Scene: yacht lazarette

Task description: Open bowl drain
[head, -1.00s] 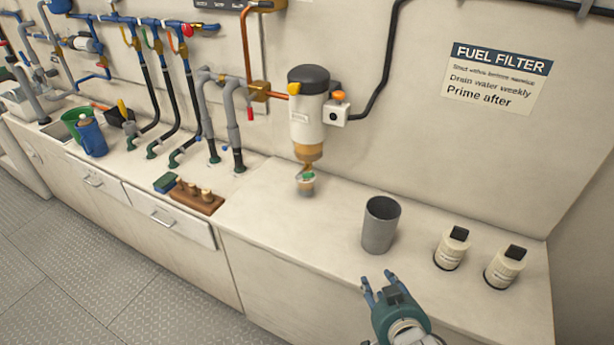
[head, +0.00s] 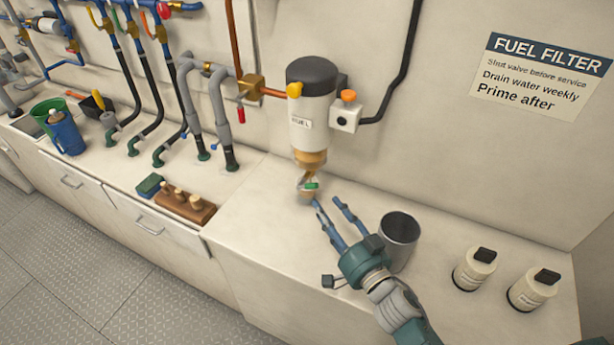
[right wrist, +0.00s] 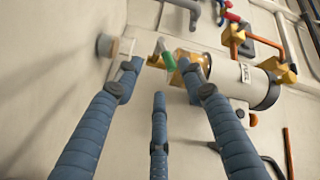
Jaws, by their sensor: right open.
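The fuel filter (head: 308,118) is a white cylinder with a black cap, mounted on the wall. Its amber bowl (head: 310,158) is at the bottom, and it also shows in the right wrist view (right wrist: 190,57). The bowl drain has a small green handle (head: 311,186), seen also in the right wrist view (right wrist: 168,61). A small pale cup (right wrist: 112,46) stands below the drain. My right gripper (head: 327,202) is open and empty, its fingertips just to the right of and slightly below the drain handle. In the right wrist view its fingers (right wrist: 158,76) reach toward the handle. My left gripper is out of view.
A grey tumbler (head: 400,232) stands close beside my right gripper. Two white bottles (head: 474,272) are farther right. A wooden rack with pegs (head: 186,206), a sponge and hoses are to the left. The counter's front middle is clear.

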